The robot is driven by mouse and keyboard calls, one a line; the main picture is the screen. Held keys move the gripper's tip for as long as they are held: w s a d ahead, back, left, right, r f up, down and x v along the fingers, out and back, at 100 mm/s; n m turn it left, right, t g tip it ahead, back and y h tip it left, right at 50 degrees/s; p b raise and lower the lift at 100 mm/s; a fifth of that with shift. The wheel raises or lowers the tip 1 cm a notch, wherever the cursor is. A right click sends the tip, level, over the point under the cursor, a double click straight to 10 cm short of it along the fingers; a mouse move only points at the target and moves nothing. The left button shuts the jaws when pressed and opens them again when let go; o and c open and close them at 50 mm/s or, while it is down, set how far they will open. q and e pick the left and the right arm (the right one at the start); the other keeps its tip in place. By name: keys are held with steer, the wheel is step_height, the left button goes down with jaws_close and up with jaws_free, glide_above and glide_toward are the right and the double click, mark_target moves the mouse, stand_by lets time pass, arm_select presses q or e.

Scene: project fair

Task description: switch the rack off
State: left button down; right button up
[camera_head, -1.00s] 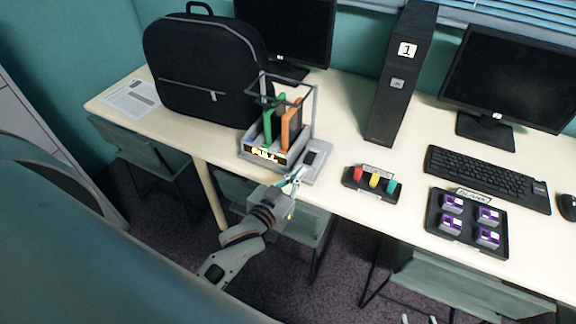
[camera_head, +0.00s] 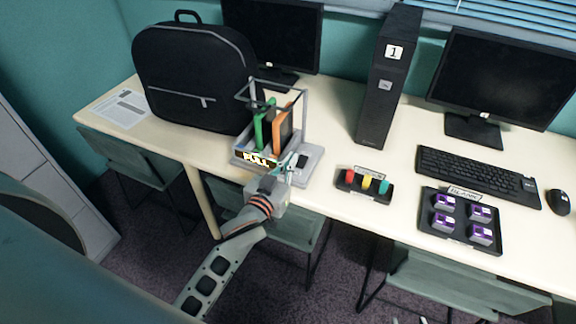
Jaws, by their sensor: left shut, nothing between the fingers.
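The rack (camera_head: 270,122) is a grey open frame on the table, with green, black and orange upright boards in it. Its front display (camera_head: 258,161) shows a yellow word that looks like "FULL". A dark switch (camera_head: 303,160) sits on the light grey base to the right of the frame. My left gripper (camera_head: 289,167) is shut and empty at the front of the base, just left of the switch. I cannot tell whether it touches the rack. The fingers partly cover the base's front, and the switch position is too small to read. My right gripper is not in view.
A black backpack (camera_head: 192,75) stands close behind and left of the rack. A black tower marked 1 (camera_head: 378,108) stands to its right. A tray of coloured pegs (camera_head: 351,191), a tray of purple blocks (camera_head: 487,249) and a keyboard (camera_head: 470,172) lie further right.

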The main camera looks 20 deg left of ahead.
arm_select(q)
glide_above(299, 162)
steer(key=shift+f, duration=0.55)
step_height(299, 162, down, 3)
steer(key=shift+r+b, duration=0.15)
steer(key=shift+b, duration=0.6)
steer(key=shift+f, duration=0.45)
steer(key=shift+r, duration=0.1)
